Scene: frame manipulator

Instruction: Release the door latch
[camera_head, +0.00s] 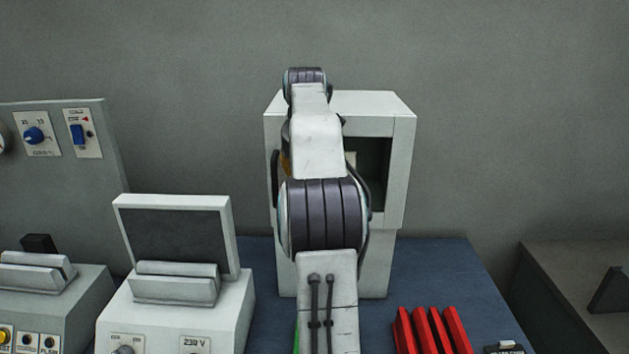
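A white box-shaped cabinet (400,165) stands upright on the blue surface. Its front has a dark recess or window (376,165), with a small pale shape partly visible inside. My arm reaches up in front of the cabinet and covers much of its front. My gripper is hidden behind my own arm links, so its fingers and any contact with the cabinet do not show. I cannot pick out the door latch. A dark upright strip shows at the cabinet's left edge, and I cannot tell whether it belongs to the cabinet or my arm.
A white instrument with a tilted dark screen (178,237) stands close on the left, beside a control panel (62,140). Red upright blocks (432,330) lie at the front right. The blue surface (437,270) right of the cabinet is clear. A grey bench (560,275) stands far right.

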